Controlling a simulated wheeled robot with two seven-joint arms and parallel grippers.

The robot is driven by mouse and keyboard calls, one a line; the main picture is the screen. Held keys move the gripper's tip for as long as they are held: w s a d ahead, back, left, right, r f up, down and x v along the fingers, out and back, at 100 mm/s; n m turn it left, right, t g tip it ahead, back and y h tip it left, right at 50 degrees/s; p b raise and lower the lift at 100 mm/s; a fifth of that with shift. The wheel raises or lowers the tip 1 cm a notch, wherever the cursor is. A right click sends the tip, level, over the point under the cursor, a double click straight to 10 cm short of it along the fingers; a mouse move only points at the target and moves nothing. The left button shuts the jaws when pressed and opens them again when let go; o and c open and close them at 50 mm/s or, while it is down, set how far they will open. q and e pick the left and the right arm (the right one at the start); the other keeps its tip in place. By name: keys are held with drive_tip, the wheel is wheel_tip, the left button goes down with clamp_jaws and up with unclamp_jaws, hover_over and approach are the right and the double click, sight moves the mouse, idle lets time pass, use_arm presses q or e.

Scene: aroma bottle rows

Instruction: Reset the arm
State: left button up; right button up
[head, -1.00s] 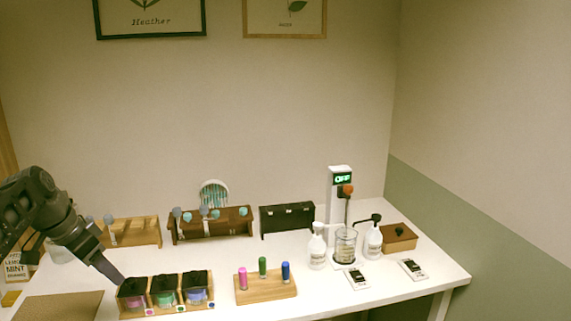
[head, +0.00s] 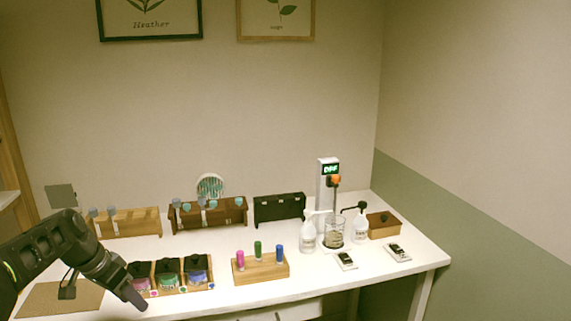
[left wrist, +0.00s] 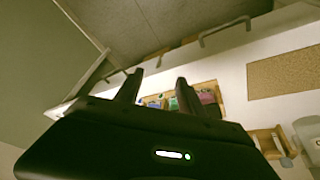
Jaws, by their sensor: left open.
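My left gripper (head: 138,303) is at the front left of the white table, just in front of a wooden tray of bottles. Its two fingers (left wrist: 158,90) stand apart with nothing between them in the left wrist view. The tray holds a pink bottle (head: 141,284), a green bottle (head: 168,279) and a blue bottle (head: 197,276), with black tops. The gripper and forearm hide part of the tray's left end in the head view. The bottles also show beyond the fingers in the left wrist view. My right gripper is not in view.
A wooden block (head: 262,268) with pink, green and blue vials stands right of the tray. Racks line the back. A beaker (head: 333,232) and pump bottles (head: 308,236) stand to the right. A cork mat (head: 62,297) lies at the left.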

use_arm(q)
drive_tip(key=s+d+f+n+g, duration=0.1)
drive_tip(key=s+d+f, duration=0.1)
drive_tip(key=d+f, duration=0.9)
drive_tip(key=s+d+f+n+g, duration=0.1)
drive_tip(key=s+d+f+n, duration=0.15)
drive_tip(key=d+f, duration=0.9)
drive_tip(key=s+d+f+n, duration=0.1)
drive_tip(key=s+d+f, duration=0.2)
drive_tip(key=s+f, duration=0.2)
drive_tip(key=s+d+f+h, duration=0.1)
drive_tip(key=s+d+f, duration=0.3)
drive_tip(key=s, duration=0.7)
drive_tip(key=s+d+f+n+g, duration=0.1)
drive_tip(key=s+d+f, duration=0.2)
drive_tip(key=s+f, duration=0.3)
drive_tip(key=s, duration=0.2)
drive_tip(key=shift+s+d+f+n+h, duration=0.25)
drive_tip(key=shift+s+d+n+h, duration=0.05)
drive_tip(key=shift+d+n+h, duration=0.1)
